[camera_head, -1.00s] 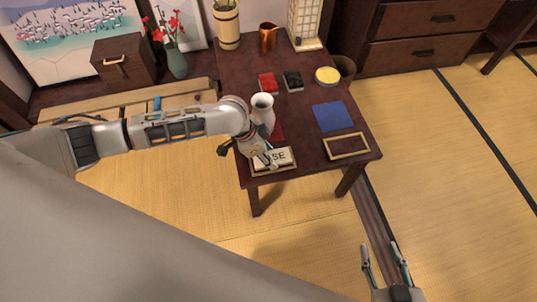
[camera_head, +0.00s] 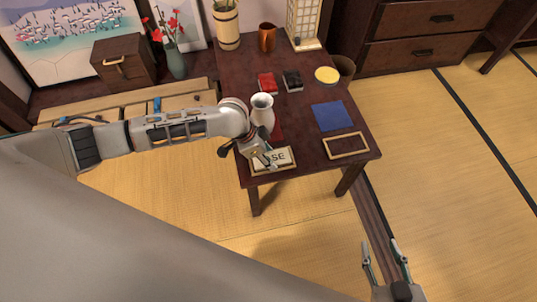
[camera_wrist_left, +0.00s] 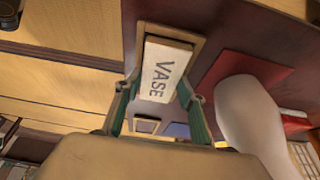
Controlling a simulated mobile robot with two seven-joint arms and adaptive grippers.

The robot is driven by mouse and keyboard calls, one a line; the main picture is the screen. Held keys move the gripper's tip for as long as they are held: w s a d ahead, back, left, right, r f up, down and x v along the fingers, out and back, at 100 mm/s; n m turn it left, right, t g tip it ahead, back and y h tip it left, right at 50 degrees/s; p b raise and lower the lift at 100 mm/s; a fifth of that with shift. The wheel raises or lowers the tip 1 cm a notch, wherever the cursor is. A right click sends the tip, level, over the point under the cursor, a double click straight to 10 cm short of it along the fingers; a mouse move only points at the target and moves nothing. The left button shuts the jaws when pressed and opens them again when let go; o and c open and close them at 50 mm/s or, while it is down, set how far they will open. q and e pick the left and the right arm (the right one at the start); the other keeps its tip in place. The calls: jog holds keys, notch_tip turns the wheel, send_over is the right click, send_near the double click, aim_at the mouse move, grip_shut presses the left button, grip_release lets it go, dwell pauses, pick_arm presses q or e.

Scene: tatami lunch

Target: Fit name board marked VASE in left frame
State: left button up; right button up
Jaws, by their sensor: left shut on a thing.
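The name board, pale and marked VASE (camera_head: 284,156), is at the left frame (camera_head: 258,172) on the near left of the table. It also shows in the left wrist view (camera_wrist_left: 160,72), with the wooden frame (camera_wrist_left: 197,42) showing around its far end and side. My left gripper (camera_head: 267,160) is shut on the board, fingers at its two sides. I cannot tell whether the board lies fully flat inside the frame. The right frame (camera_head: 346,155) is empty. My right gripper (camera_head: 383,248) is open and empty, low in the view, off the table.
A white vase (camera_head: 262,110) stands on a red cloth (camera_head: 278,130) just behind my left gripper. A blue cloth (camera_head: 329,116) lies behind the right frame. Red (camera_head: 267,82) and black (camera_head: 292,80) items and a yellow-topped round thing (camera_head: 326,75) stand farther back.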

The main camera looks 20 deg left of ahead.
dwell(0.3)
pick_arm(q)
jog(key=o, duration=1.2)
jog(key=v, duration=1.2)
